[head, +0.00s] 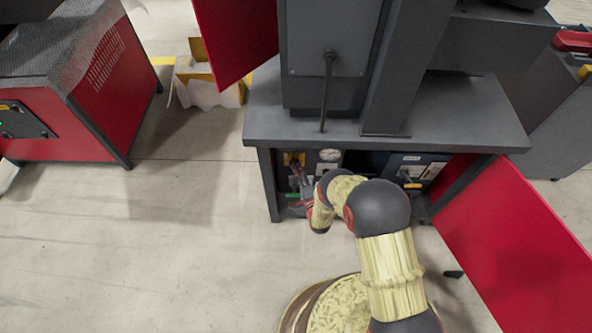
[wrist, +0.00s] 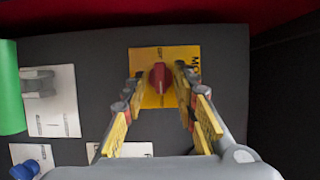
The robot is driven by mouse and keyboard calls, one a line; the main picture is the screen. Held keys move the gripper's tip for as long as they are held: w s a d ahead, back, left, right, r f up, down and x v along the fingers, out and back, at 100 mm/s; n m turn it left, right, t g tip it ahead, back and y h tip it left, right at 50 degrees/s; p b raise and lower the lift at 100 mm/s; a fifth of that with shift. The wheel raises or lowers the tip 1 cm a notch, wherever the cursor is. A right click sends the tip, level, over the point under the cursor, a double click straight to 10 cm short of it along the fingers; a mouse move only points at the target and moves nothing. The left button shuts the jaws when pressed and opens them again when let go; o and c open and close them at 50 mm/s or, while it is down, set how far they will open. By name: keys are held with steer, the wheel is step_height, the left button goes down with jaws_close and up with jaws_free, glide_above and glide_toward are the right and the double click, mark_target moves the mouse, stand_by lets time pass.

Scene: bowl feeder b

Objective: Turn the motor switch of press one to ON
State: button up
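The motor switch is a red knob (wrist: 158,76) on a yellow plate (wrist: 150,98) in the wrist view, with partly readable lettering at its right edge. In the head view the yellow plate (head: 293,158) shows at the left of the open cabinet under the press. My gripper (wrist: 157,72) has its two fingers apart, one on each side of the red knob. I cannot tell whether the fingers touch the knob. In the head view my gripper (head: 299,178) is small, in front of the panel. The ON mark cannot be read.
A grey switch (wrist: 40,85) on a white plate, a blue knob (wrist: 25,170) and a green part (wrist: 10,88) lie left of the yellow plate. The cabinet has an open red door (head: 520,240) at right.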

steer(key=shift+c, duration=0.2)
jaws_close()
stand_by(0.3)
